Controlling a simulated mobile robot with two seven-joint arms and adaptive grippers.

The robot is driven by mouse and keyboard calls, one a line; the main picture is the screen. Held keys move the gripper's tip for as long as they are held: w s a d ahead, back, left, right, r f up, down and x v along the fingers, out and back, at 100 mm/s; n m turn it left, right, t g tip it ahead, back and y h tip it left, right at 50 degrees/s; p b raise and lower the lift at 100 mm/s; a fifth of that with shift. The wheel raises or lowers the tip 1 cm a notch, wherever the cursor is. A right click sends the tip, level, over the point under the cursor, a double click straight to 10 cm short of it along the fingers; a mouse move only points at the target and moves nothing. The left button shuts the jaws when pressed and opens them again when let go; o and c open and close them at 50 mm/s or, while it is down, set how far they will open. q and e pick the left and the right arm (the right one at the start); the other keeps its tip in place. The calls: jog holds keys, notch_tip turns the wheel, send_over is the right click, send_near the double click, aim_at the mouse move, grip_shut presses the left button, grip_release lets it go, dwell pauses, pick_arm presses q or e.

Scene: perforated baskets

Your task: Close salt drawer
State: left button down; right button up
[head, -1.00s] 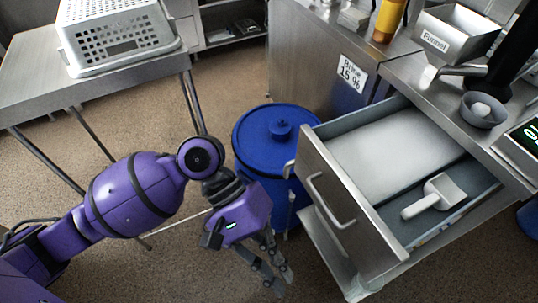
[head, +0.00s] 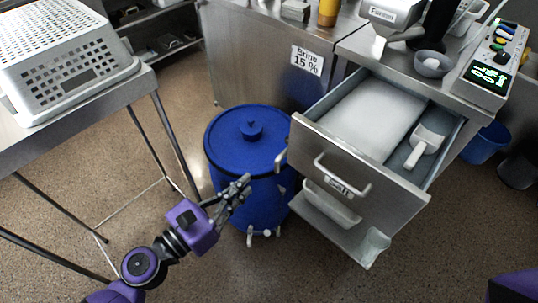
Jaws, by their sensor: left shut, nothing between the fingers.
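The salt drawer (head: 355,193) is pulled out of the metal cabinet. A "Salt" label sits under its bar handle (head: 341,178). White salt (head: 372,118) fills the left part of the drawer, and a white scoop (head: 424,145) lies at the right. My left gripper (head: 242,186) is shut and empty, left of the drawer front and apart from it, in front of the blue barrel. My right gripper is not in view; only a purple piece of my body shows at the bottom right.
A blue lidded barrel (head: 248,135) stands left of the drawer. A metal table (head: 70,115) with a perforated grey basket (head: 65,60) is at left. The floor in front is clear.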

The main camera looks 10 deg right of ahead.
aim_at(292, 143)
pick_arm(q)
jog(key=p+x, duration=0.2)
jog(key=x, duration=1.1)
jog(key=shift+d, duration=0.1)
jog(key=shift+w+d, duration=0.35)
jog(key=shift+d, duration=0.15)
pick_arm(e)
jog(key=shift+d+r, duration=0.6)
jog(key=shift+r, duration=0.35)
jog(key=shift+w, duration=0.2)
